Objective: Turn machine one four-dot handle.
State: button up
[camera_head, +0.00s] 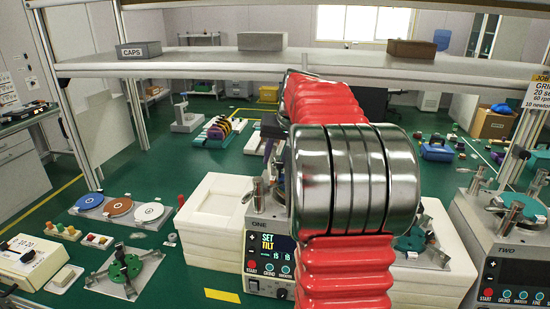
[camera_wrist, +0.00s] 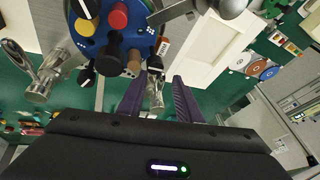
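Machine one (camera_head: 256,235) stands at the centre in the head view, its panel reading "SET TILT"; my arm hides much of its top. In the wrist view a blue round plate (camera_wrist: 88,42) carries red, black and brown knobs. A small metal handle (camera_wrist: 156,92) with a dark end shows between the purple fingers of my gripper (camera_wrist: 158,84). The fingers are open, with gaps on both sides of it; contact is not visible. A larger metal handle (camera_wrist: 45,78) is at the left.
Machine two (camera_head: 512,245) stands at the right. White foam trays (camera_head: 212,205) are stacked left of machine one. A shelf (camera_head: 200,62) with boxes crosses above. Coloured discs (camera_head: 120,206) and a plate fixture (camera_head: 127,270) lie at the left on the green surface.

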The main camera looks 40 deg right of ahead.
grip_shut()
dwell(0.5)
jog(key=shift+a, duration=0.1)
